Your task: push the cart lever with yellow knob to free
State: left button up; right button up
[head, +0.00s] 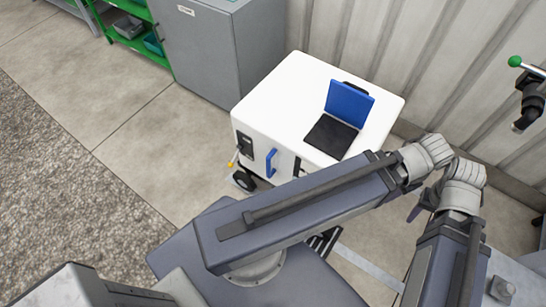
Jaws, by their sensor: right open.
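The cart is a white box (285,90) on wheels, standing in the middle of the head view. Its lever with a yellow knob (232,164) sticks out low at the left of its front face, beside a dark plate (245,149). My right gripper (415,212) shows only as a small dark blue finger beside the arm joints, at the right of the cart's front and well apart from the lever. It is open, and most of it is hidden by the arm. I do not see my left gripper.
A blue handle (271,163) is on the cart's front, and a blue flap (349,103) stands up on its top. A grey cabinet (205,55) stands behind left. A green-knobbed fixture (530,100) is at far right. The floor left of the cart is clear.

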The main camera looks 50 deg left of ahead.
aim_at(235, 157)
jog(key=u, duration=2.15)
